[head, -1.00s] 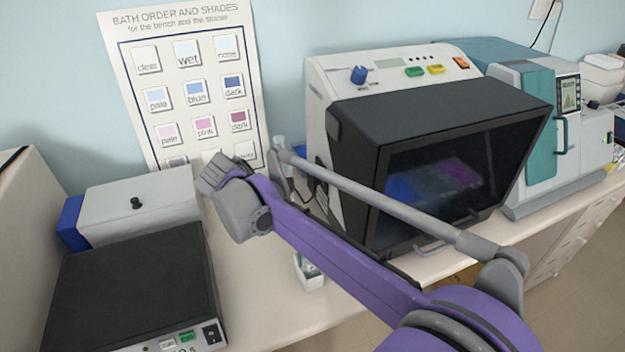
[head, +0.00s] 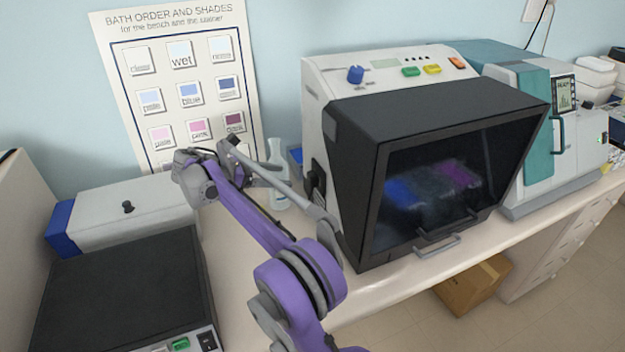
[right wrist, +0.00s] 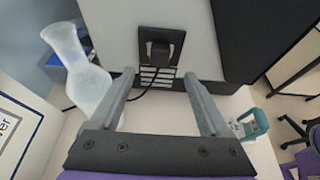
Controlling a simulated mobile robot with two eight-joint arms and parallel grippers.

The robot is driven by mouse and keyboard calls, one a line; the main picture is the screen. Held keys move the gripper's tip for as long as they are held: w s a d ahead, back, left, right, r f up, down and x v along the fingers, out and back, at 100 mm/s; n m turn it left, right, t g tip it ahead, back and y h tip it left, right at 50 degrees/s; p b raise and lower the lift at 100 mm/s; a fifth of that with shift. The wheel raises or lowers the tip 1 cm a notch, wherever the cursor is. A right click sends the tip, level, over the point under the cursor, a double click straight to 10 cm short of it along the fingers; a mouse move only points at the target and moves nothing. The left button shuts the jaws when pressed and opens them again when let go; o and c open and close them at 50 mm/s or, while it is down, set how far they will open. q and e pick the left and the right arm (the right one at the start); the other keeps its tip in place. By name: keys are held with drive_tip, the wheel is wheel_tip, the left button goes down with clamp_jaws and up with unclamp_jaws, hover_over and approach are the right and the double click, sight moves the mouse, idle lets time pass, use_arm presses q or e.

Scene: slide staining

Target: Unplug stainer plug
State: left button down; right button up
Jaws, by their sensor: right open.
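The stainer (head: 425,110) is a white and black machine with a dark front window on the bench. Its black plug (right wrist: 160,48) sits at the stainer's side wall in the right wrist view, above a small vent. A black cord (right wrist: 145,95) runs down and left near it. In the head view the plug is a small dark shape (head: 316,182) on the stainer's left side. My right gripper (right wrist: 159,75) is open and empty, its two fingers pointing at that wall below the plug. Contact is not visible. My left gripper is out of view.
A pale bottle (head: 277,178) stands left of the stainer, close to my right gripper's left finger in the wrist view. A white box (head: 125,210) and a black-topped device (head: 120,290) stand at the left. A poster (head: 185,25) is behind.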

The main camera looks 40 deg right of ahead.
sight(308, 178)
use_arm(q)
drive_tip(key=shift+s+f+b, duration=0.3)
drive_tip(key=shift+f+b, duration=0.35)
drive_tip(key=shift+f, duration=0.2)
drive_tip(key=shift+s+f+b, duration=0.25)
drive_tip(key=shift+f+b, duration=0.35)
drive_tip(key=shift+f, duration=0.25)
use_arm(e)
drive_tip(key=shift+x, duration=4.5)
drive_tip(key=shift+c, duration=0.2)
clamp_jaws()
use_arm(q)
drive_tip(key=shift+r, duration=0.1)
use_arm(e)
drive_tip(key=shift+a, duration=0.1)
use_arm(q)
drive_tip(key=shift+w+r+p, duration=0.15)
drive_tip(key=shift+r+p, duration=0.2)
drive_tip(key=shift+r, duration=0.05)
use_arm(e)
drive_tip(key=a, duration=0.2)
drive_tip(key=w+a, duration=0.2)
drive_tip(key=a, duration=0.1)
drive_tip(key=shift+a, duration=0.3)
